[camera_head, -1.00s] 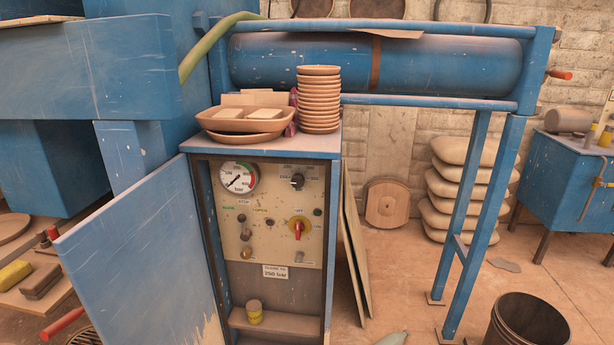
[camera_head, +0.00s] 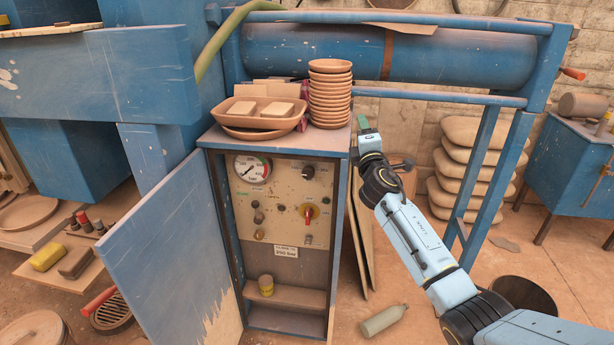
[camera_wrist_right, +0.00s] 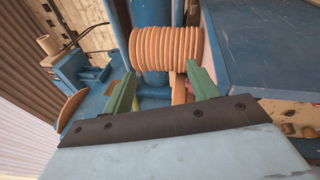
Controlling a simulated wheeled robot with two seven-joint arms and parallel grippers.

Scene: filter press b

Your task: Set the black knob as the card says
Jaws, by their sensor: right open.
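The black knob (camera_head: 308,172) sits at the upper right of the cream control panel (camera_head: 265,190), inside the open blue cabinet. Its exact pointer setting is too small to tell. The white card (camera_head: 285,250) is below the panel and seems to read 250 bar. My right gripper (camera_head: 362,122) is right of the cabinet top, beside the stack of bowls and above the knob's height. In the right wrist view its green fingers (camera_wrist_right: 160,88) are apart and empty, with the bowl stack (camera_wrist_right: 165,48) beyond them. My left gripper is not in view.
A round gauge (camera_head: 252,168) and a red switch (camera_head: 308,212) are on the panel. The blue door (camera_head: 170,260) stands open to the left. A tray (camera_head: 258,120) and stacked bowls (camera_head: 330,95) stand on the cabinet. Boards lean at its right side. The front is clear.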

